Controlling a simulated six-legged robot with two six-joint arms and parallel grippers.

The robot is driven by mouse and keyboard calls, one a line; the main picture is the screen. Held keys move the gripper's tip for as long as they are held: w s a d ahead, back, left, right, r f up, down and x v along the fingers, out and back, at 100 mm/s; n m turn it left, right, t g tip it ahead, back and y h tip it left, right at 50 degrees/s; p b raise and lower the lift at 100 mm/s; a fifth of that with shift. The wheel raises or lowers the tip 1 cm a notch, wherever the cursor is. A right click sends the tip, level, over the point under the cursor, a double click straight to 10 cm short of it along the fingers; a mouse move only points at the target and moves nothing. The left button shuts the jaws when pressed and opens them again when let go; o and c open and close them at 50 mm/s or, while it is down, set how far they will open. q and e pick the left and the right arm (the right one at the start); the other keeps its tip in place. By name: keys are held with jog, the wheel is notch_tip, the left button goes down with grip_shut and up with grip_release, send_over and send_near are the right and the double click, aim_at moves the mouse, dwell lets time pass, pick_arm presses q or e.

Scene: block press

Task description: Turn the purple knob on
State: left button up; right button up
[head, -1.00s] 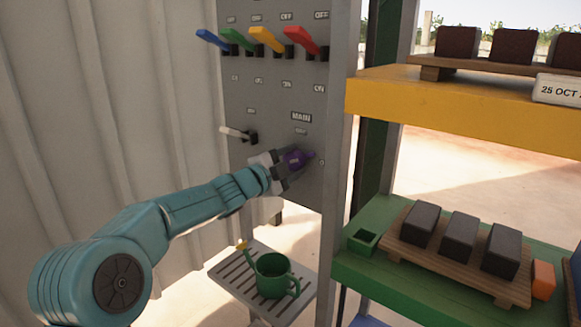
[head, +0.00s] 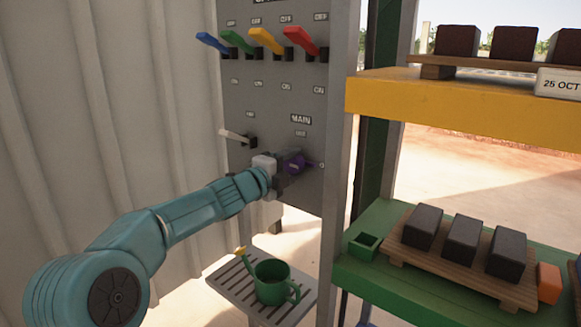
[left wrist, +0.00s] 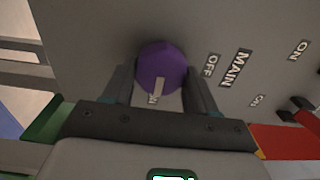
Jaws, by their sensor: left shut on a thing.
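The purple knob (head: 294,163) sits on the grey panel below the MAIN and OFF labels. In the left wrist view the knob (left wrist: 160,64) is between my left gripper's two dark fingers. Its pale pointer mark faces down in that view, toward a partly hidden label that seems to read ON. My left gripper (head: 288,168) is shut on the knob; the gripper also shows in the left wrist view (left wrist: 161,88). Its wrist partly covers the knob's left side in the head view. My right gripper is not in view.
Blue, green, yellow and red levers (head: 265,40) stick out above, and a white-handled lever (head: 237,137) is left of the knob. A green watering can (head: 272,281) stands on a slatted shelf below. A yellow shelf (head: 450,104) and a green shelf with dark blocks are right.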

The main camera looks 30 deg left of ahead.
pick_arm(q)
jog(key=o, duration=1)
jog(key=shift+s, duration=0.1)
jog(key=shift+s+a, duration=0.1)
jog(key=shift+s, duration=0.25)
jog(key=s, duration=1)
jog(key=s+a, duration=0.1)
jog(key=s, duration=0.4)
jog(key=shift+s, duration=0.2)
